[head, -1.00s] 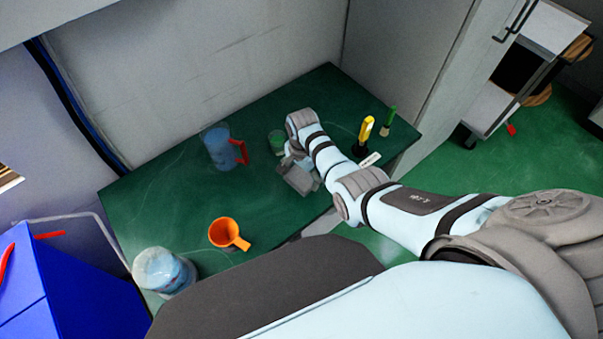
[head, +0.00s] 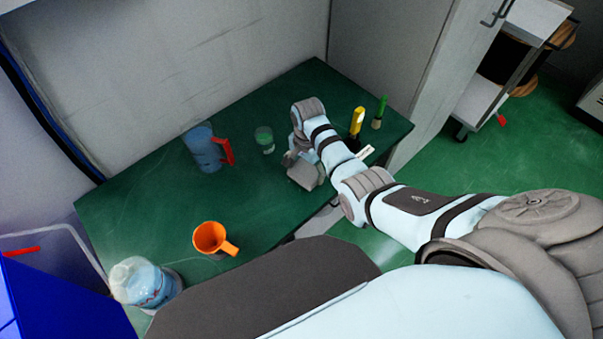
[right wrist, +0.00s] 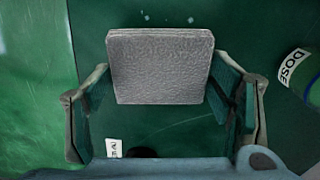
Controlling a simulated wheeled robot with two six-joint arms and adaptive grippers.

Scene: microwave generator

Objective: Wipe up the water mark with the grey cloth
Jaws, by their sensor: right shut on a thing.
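The grey cloth (right wrist: 160,65) is a thick square pad in the right wrist view. My right gripper (right wrist: 165,110) is shut on it, with a finger at each side of its near part. In the head view my right gripper (head: 302,168) is low over the green table, right of a small glass; cloth and gripper greys are hard to tell apart there. Whether the cloth touches the table is unclear. Several small pale specks (right wrist: 165,18) lie just beyond the cloth; they may be part of the water mark, which I cannot make out otherwise. My left gripper is not in view.
On the green table (head: 160,210) stand a small glass (head: 264,138), a blue jug with red handle (head: 203,150), an orange cup (head: 211,238) and a clear container (head: 145,284). Yellow (head: 357,120) and green-handled (head: 380,112) tools stand at right. A "DOSE" label (right wrist: 292,68) is close right of the gripper.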

